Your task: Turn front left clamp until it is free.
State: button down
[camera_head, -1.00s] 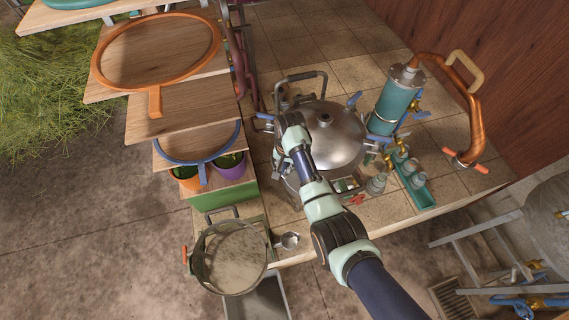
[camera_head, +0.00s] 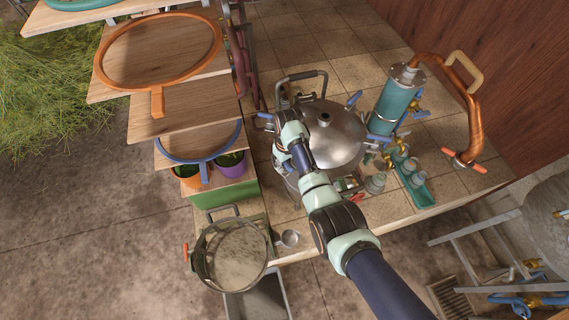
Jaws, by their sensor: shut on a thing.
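The still pot has a domed metal lid (camera_head: 335,128) with a small spout on top and blue clamp levers around its rim. The front left clamp (camera_head: 281,158) shows as a bit of blue at the lid's left front, mostly covered by my wrist. My gripper (camera_head: 283,148) is at this clamp, shut on it; its fingertips are largely hidden. Another blue clamp (camera_head: 264,117) stands at the left rim, and one (camera_head: 354,99) at the back right. I cannot tell the clamp's exact angle.
A teal condenser (camera_head: 389,108) with a copper pipe (camera_head: 473,115) stands right of the pot. A teal tray (camera_head: 422,195) of small jars lies in front of it.

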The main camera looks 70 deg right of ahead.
jog(key=shift+n, duration=1.2)
jog(key=c, duration=1)
grip_release()
jog(key=shift+a, duration=0.1)
jog(key=r, duration=0.8)
jog(key=shift+d, duration=0.3)
